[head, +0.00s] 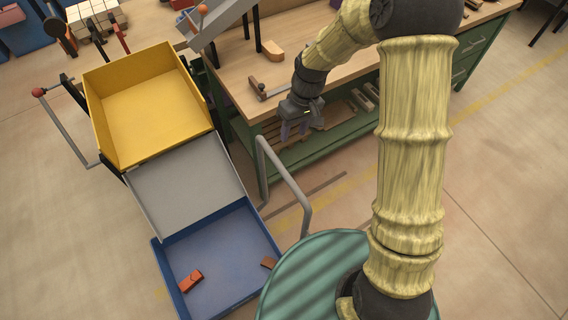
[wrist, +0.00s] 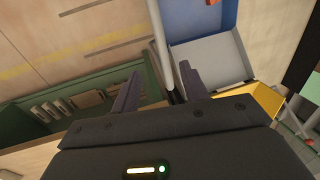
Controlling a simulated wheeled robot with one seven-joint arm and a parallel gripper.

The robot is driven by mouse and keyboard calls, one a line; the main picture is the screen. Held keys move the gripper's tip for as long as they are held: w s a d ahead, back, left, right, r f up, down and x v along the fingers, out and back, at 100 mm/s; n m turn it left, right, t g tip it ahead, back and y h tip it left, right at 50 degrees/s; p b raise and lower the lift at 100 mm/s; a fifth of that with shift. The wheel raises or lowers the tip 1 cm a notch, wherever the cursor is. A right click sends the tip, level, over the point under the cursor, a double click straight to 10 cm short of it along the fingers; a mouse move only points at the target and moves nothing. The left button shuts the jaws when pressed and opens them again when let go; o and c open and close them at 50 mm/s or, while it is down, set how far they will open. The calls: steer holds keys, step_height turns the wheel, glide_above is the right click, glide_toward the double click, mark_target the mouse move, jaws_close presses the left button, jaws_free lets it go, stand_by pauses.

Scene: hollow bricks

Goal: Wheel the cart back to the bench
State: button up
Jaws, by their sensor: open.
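What looks like the cart carries a blue tray (head: 215,262), a grey panel (head: 185,180) and a yellow tray (head: 150,105) in a row. A grey tubular handle (head: 288,183) stands along its right side, close to the bench (head: 300,75), which has a wooden top and green frame. My gripper (head: 294,130) is open and empty, pointing down by the bench's front edge, just right of the handle's far end. In the wrist view the handle (wrist: 160,45) runs between and beyond the fingertips (wrist: 158,82); contact cannot be told. The cart's wheels are hidden.
Reddish bricks (head: 190,281) lie in the blue tray. A lever with a red knob (head: 38,92) sticks out left of the yellow tray. Floor at left and right is clear.

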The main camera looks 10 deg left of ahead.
mark_target(283, 169)
steer(key=a+f+p, duration=0.1)
steer(key=f, duration=0.4)
steer(key=s+f+p, duration=0.1)
steer(key=f+p, duration=0.1)
steer(key=f, duration=0.4)
steer(key=s+a+f+p, duration=0.1)
steer(key=f, duration=0.5)
steer(key=shift+a, duration=0.35)
jaws_close()
